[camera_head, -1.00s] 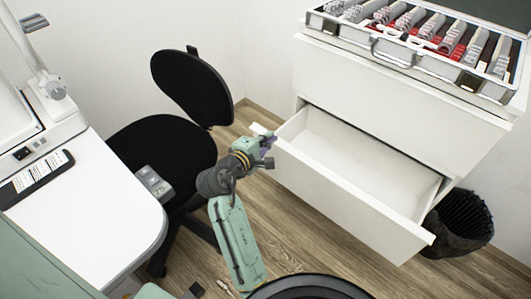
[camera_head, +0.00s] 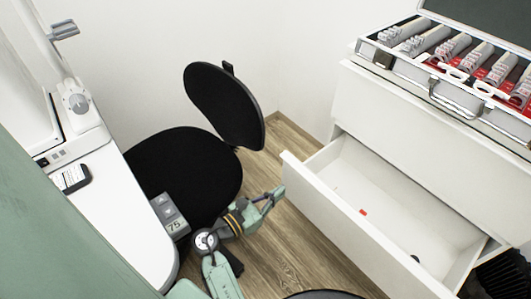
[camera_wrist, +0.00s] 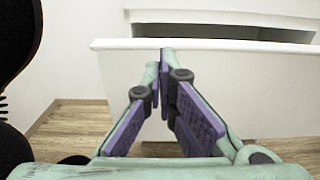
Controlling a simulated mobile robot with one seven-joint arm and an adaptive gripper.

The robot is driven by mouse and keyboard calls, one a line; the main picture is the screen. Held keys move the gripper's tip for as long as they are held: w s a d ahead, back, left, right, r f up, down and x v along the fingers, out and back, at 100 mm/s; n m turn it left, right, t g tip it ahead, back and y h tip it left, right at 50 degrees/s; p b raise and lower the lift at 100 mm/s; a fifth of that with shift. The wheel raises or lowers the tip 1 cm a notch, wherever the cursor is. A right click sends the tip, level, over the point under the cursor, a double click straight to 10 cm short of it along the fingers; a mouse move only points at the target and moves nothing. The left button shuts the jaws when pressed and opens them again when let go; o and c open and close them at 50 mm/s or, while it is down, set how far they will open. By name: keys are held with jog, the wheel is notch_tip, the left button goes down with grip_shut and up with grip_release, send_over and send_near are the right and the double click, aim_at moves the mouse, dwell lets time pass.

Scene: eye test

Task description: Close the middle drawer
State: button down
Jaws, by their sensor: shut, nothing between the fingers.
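The white drawer (camera_head: 345,222) stands pulled out of the white cabinet, below a closed front (camera_head: 400,125). Its front panel (camera_wrist: 255,90) fills much of the wrist view, with the dark gap behind its top edge. My gripper (camera_head: 278,192) is beside the left end of the drawer front in the head view. In the wrist view my gripper (camera_wrist: 165,58) has its purple-padded fingers together at the tips, empty, in front of the panel. I cannot tell whether the tips touch it. The drawer's lower right part is cut off in the head view.
A black chair (camera_head: 190,170) stands left of my gripper. An open case (camera_head: 455,95) with several instruments lies on the cabinet. A small red thing (camera_head: 362,212) and a dark spot (camera_head: 415,258) show in the drawer. A white desk (camera_head: 125,210) is at left.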

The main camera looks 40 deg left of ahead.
aim_at(301, 175)
jog(key=p+x, duration=0.1)
jog(key=x, duration=0.6)
jog(key=shift+w, duration=0.1)
jog(key=shift+w+d+r, duration=0.15)
jog(key=shift+w+d, duration=0.1)
jog(key=shift+w, duration=0.3)
jog(key=p+x, duration=0.1)
jog(key=x, duration=2)
jog(key=shift+w, duration=0.3)
jog(key=shift+d+r, duration=0.1)
